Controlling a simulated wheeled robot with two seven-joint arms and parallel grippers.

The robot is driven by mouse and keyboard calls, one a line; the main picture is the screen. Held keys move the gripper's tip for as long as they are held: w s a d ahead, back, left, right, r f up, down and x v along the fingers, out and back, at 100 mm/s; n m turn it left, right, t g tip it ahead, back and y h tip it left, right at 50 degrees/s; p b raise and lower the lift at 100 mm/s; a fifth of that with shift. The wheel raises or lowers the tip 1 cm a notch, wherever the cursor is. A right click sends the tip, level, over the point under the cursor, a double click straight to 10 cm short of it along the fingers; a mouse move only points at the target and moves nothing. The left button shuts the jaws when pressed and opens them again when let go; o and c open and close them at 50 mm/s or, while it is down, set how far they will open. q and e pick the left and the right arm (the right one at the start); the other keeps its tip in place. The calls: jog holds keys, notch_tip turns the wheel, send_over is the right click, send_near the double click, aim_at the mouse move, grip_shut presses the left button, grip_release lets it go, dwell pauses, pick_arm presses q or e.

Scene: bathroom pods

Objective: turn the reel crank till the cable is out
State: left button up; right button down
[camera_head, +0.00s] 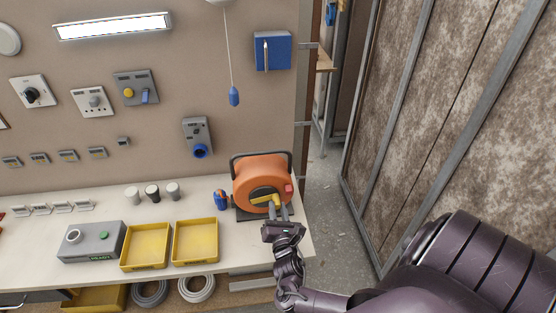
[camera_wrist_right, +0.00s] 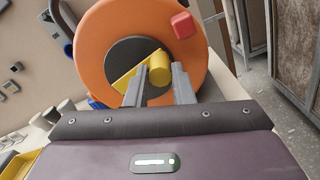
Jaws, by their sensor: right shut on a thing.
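The orange cable reel (camera_head: 258,172) stands upright on a dark base near the right end of the workbench. Its yellow crank (camera_head: 262,199) sits over the dark hub on the front face. A red block (camera_head: 289,188) shows on the face's right side. In the right wrist view the reel (camera_wrist_right: 100,48) fills the upper middle, with the yellow crank knob (camera_wrist_right: 159,68) in front of the hub. My right gripper (camera_head: 278,211) is at the crank, its fingers (camera_wrist_right: 160,86) shut on the knob from either side. No pulled-out cable is clearly visible. My left gripper is not in view.
A blue and orange item (camera_head: 220,200) stands just left of the reel. Two yellow trays (camera_head: 195,258) and a grey box (camera_head: 90,242) sit further left on the bench (camera_head: 140,212). A blue wall connector (camera_head: 200,151) hangs above. Open floor lies right of the bench.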

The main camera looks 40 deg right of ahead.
aim_at(268, 191)
jog(key=n, duration=0.2)
jog(key=r+n, duration=0.1)
jog(key=n, duration=0.3)
jog(key=shift+w+a+r+n, duration=0.25)
jog(key=shift+a+r+n, duration=0.05)
jog(key=shift+a+r, duration=0.1)
jog(key=n, duration=0.4)
jog(key=shift+w+a+r, duration=0.3)
jog(key=shift+a+r, duration=0.05)
jog(key=shift+a, duration=0.05)
jog(key=shift+a+n, duration=0.15)
jog(key=shift+n, duration=0.55)
jog(key=shift+a, duration=0.1)
jog(key=c, duration=1.3)
grip_release()
jog(key=shift+w, duration=0.1)
jog(key=shift+o, duration=0.2)
